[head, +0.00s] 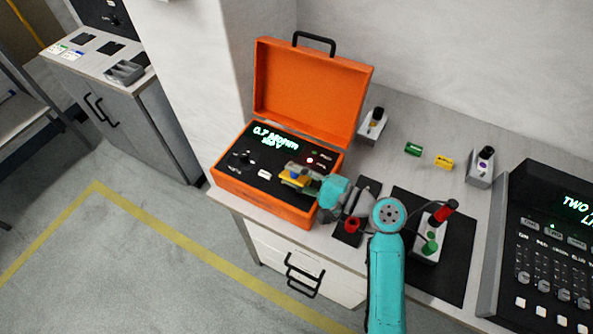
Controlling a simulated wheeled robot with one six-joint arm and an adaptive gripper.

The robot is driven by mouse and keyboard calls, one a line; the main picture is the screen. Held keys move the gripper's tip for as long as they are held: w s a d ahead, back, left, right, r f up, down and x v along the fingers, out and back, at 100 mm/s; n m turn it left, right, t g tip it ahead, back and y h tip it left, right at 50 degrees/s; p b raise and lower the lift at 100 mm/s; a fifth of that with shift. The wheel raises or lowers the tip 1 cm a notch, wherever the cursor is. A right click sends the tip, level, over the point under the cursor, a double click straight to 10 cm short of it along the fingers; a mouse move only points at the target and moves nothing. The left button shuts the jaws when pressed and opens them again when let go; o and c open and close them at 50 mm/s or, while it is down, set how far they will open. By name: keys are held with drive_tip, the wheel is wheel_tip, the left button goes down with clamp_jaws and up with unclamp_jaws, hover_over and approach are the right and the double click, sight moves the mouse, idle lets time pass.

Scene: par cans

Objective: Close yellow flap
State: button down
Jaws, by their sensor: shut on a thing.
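An orange case (262,207) stands open on the bench, its lid (308,92) raised. Its black panel (262,150) has a lit display. My gripper (304,179) reaches in from the right over the case's edge and is shut on the yellow flap. The fingers partly hide the flap, and its exact angle is too small to tell.
Small grey boxes stand behind (373,126) and at the right (481,167). A green block (413,149) and a yellow block (444,162) lie between them. A box with a red-handled lever (432,240) stands on a black mat. A black console (545,255) is at the far right.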

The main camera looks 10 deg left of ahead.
drive_tip(key=shift+n, duration=0.3)
idle(0.4)
drive_tip(key=c, duration=1.1)
unclamp_jaws()
wheel_tip(320, 180, up, 10)
